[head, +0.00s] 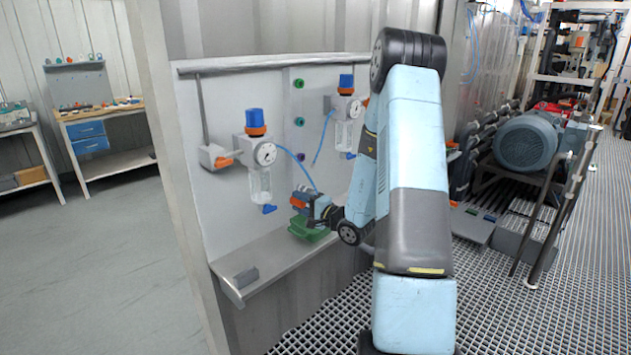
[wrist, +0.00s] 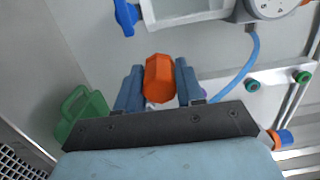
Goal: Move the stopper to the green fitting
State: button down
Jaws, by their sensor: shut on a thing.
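The orange, faceted stopper (wrist: 159,78) is between the two blue-grey fingers of my gripper (wrist: 160,84) in the wrist view. My gripper is shut on it. In the head view my gripper (head: 301,202) holds the orange stopper (head: 297,203) in front of the white panel, above a green open tray and right of the left vessel's blue lever. The green fitting (head: 299,83) is the top one in a column on the panel, well above my gripper. It also shows at the right of the wrist view (wrist: 302,77), apart from the stopper.
Below the green fitting are a blue fitting (head: 299,122) and a purple fitting (head: 301,156). The left vessel (head: 260,184) with its gauge and a blue hose (head: 293,160) flank the column. The green tray (head: 310,236) sits on the ledge (head: 222,268). My arm partly hides the right vessel (head: 343,133).

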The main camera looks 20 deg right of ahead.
jog(key=shift+n+g+y, duration=0.3)
jog(key=shift+y, duration=0.1)
jog(key=a+f, duration=0.3)
jog(key=f, duration=0.2)
jog(key=w+a+f, duration=0.1)
jog(key=a+f, duration=0.2)
jog(key=f, duration=0.2)
jog(key=w+a+f, duration=0.1)
jog(key=a+f, duration=0.2)
jog(key=f, duration=0.2)
jog(key=shift+w+f, duration=0.2)
jog(key=shift+w, duration=0.05)
jog(key=shift+a, duration=0.1)
jog(key=shift+s, duration=0.1)
